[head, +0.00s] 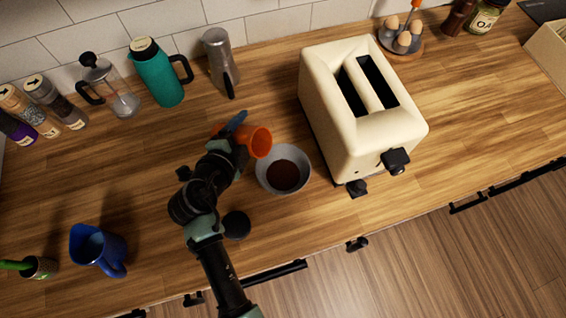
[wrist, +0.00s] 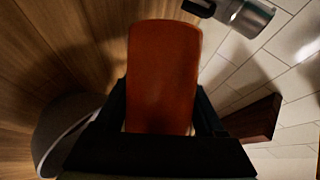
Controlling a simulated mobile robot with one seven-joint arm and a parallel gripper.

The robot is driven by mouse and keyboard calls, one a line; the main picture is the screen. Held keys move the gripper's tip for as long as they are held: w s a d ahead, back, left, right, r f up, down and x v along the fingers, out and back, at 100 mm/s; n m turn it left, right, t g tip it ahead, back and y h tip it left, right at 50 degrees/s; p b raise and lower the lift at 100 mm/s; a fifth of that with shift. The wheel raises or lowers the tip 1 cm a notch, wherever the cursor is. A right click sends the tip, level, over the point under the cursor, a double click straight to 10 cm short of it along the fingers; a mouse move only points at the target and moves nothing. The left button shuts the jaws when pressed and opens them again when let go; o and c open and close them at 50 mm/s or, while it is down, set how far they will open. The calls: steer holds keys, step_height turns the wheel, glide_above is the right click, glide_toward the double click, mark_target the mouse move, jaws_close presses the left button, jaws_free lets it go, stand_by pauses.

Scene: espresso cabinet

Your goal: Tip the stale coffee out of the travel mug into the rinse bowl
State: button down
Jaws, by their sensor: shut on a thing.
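The orange travel mug (head: 261,143) is held tipped on its side above the counter, its open mouth facing right toward the bowl. My gripper (head: 240,138) is shut on it from the left. In the wrist view the mug (wrist: 163,70) fills the space between the two dark fingers of my gripper (wrist: 161,108). The grey rinse bowl (head: 264,182) stands upright just right of and below the mug, with dark brown coffee (head: 284,175) in it. The bowl's edge also shows in the wrist view (wrist: 62,125). The mug's inside bottom is hidden, and no stream is visible.
A cream toaster (head: 330,110) stands close right of the bowl. A teal flask (head: 160,75), a moka pot (head: 218,58) and a French press (head: 115,92) line the back wall. A blue jug (head: 98,248) is at the front left. The left middle counter is clear.

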steer(key=shift+d+r+n+h, duration=0.1)
steer(key=shift+r+n+h, duration=0.25)
steer(key=shift+n+h, duration=0.05)
steer(key=shift+s+d+r+n+g+p, duration=0.15)
steer(key=shift+r+n+g+p, duration=0.15)
steer(key=shift+r+p, duration=0.5)
steer(key=shift+d+f+n+g+h+b, duration=0.1)
steer(key=shift+n+g+h+b, duration=0.2)
steer(key=shift+n+h+b, duration=0.35)
steer(key=shift+w+a+f+n+h+b, duration=0.1)
steer(key=shift+a+f+n+h+b, duration=0.15)
steer(key=shift+f+h+b, duration=0.25)
steer(key=shift+w+a+f+n+h+b, duration=0.1)
steer(key=shift+f+n+h+b, duration=0.1)
steer(key=shift+f+b, duration=0.35)
steer(key=shift+w+a+r+n+g+h+b, duration=0.2)
steer(key=shift+r+n+g+h+b, duration=0.1)
steer(key=shift+r+g+b, duration=0.1)
steer(key=f+b, duration=0.1)
steer(key=f+n+h+b, duration=0.1)
steer(key=f+b, duration=0.1)
steer(key=shift+a+b, duration=0.25)
steer(key=shift+b, duration=0.05)
steer(key=shift+a+f+n+h+b, duration=0.1)
steer(key=shift+n+h+b, duration=0.2)
steer(key=shift+h+b, duration=0.05)
steer(key=shift+w+a+n+g+h+b, duration=0.1)
steer(key=shift+n+g+h+b, duration=0.2)
steer(key=shift+n+h, duration=0.1)
